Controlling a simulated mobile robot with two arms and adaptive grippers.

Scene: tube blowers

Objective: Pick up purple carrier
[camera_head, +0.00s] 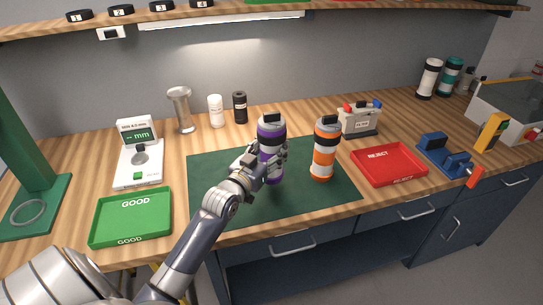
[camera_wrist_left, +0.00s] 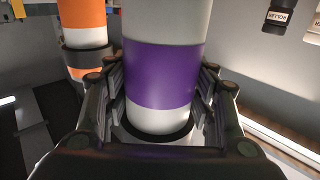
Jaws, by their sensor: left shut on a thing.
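The purple carrier (camera_head: 270,135) is an upright cylinder with purple bands, a pale band and a dark cap. It is at the middle of the dark green mat (camera_head: 222,193). My left gripper (camera_head: 272,157) is around its body and shut on it. In the left wrist view the carrier (camera_wrist_left: 165,75) stands between the fingers of the left gripper (camera_wrist_left: 160,110), which touch or nearly touch its sides. I cannot tell whether its base is on the mat. My right gripper is in neither view.
An orange carrier (camera_head: 324,150) stands close to the right on the mat. A green GOOD tray (camera_head: 131,217) is left, a red REJECT tray (camera_head: 388,165) right. A gauge (camera_head: 139,160), a grey box (camera_head: 358,120) and a blue clamp (camera_head: 445,156) stand around the mat.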

